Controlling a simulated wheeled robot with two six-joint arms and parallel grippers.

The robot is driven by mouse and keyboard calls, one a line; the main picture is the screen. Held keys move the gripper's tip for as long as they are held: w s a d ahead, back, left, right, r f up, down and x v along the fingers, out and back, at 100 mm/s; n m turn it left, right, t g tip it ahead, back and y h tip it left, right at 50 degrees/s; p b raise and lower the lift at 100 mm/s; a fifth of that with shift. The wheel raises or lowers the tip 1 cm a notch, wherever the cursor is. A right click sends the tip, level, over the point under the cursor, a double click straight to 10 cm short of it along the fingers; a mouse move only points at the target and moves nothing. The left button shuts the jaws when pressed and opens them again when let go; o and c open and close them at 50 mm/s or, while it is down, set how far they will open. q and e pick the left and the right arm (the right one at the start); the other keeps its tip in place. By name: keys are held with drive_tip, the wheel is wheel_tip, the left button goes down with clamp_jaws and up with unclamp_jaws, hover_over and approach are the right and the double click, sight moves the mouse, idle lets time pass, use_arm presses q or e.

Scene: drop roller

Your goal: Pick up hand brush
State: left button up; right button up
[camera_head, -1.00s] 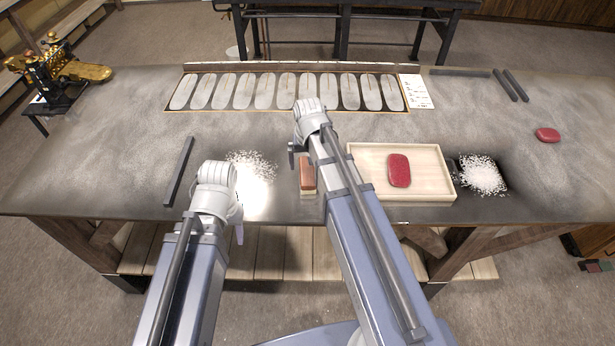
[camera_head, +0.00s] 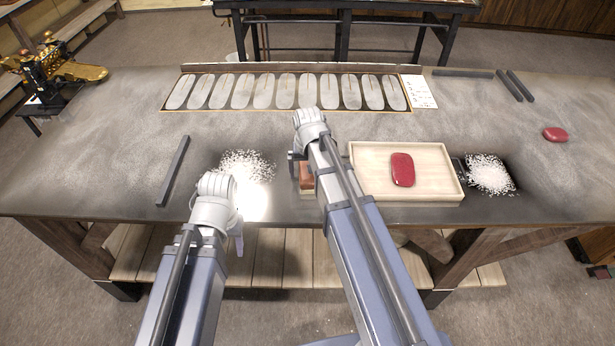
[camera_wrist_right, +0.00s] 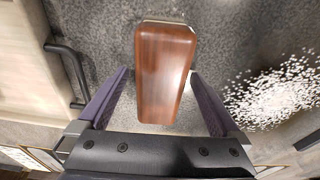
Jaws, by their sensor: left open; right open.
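The hand brush (camera_head: 306,175) has a reddish-brown wooden back and lies near the table's front edge, partly hidden by my right arm. In the right wrist view the brush (camera_wrist_right: 165,65) fills the upper middle. My right gripper (camera_wrist_right: 158,78) is open, with one purple finger on each side of the brush's near end. Gaps show beside the brush, so it is not clamped. In the head view the right gripper (camera_head: 294,160) is mostly hidden by its wrist. My left gripper (camera_head: 239,245) hangs by the front edge, its fingers mostly hidden, and is open.
A white granule pile (camera_head: 246,166) lies left of the brush, and a second pile (camera_head: 490,173) lies on a dark plate. A wooden tray (camera_head: 437,187) holds a red piece (camera_head: 402,170). A dark bar (camera_head: 173,171) lies left. A panel of oval plates (camera_head: 287,109) lies behind.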

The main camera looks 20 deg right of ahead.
drive_tip(key=shift+c, duration=0.4)
drive_tip(key=c, duration=1.4)
drive_tip(key=shift+c, duration=0.2)
drive_tip(key=shift+r, duration=0.1)
wheel_tip(320, 180, up, 10)
drive_tip(key=p, duration=1)
